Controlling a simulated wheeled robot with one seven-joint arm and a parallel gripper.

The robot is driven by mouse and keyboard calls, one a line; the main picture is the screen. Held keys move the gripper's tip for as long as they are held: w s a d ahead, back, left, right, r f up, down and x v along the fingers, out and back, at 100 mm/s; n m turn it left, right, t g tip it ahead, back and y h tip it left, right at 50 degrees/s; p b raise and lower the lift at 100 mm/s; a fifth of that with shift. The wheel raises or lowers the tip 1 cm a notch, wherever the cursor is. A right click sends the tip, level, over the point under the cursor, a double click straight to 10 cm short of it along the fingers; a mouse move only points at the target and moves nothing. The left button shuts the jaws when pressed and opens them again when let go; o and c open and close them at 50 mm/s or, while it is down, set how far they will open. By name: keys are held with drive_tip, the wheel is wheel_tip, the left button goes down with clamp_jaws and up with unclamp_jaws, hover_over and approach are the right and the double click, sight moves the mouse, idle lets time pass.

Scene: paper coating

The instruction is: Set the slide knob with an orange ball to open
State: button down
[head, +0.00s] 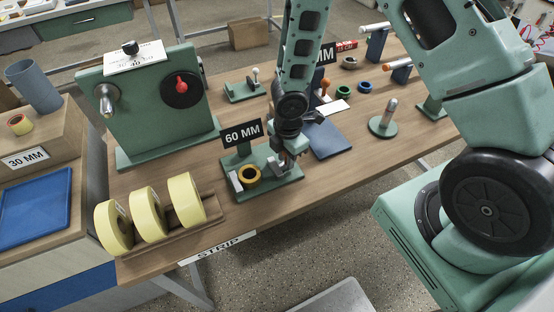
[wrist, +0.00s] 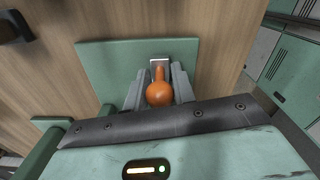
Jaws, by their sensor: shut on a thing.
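The slide knob with an orange ball (wrist: 159,94) stands in the wrist view on a green plate (wrist: 100,66), by a pale metal strip. My gripper (wrist: 159,90) is shut on the knob, with one grey finger on each side of the ball. In the head view my gripper (head: 285,158) points down at the right part of a green base (head: 285,177) near the table's front edge. The knob itself is hidden there by my gripper. The slide's set position cannot be read.
A yellow-brown ring (head: 249,175) and a 60 MM sign (head: 242,133) are close left of my gripper. Yellow rolls (head: 147,212) stand further left. A blue plate (head: 328,139) lies to the right. A metal peg on a green disc (head: 384,126) stands further right.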

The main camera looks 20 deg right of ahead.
drive_tip(key=shift+d, duration=0.1)
drive_tip(key=c, duration=1.2)
unclamp_jaws()
drive_tip(key=shift+r, duration=0.1)
wheel_tip(320, 180, up, 17)
drive_tip(key=p, duration=0.3)
drive_tip(key=shift+r, duration=0.1)
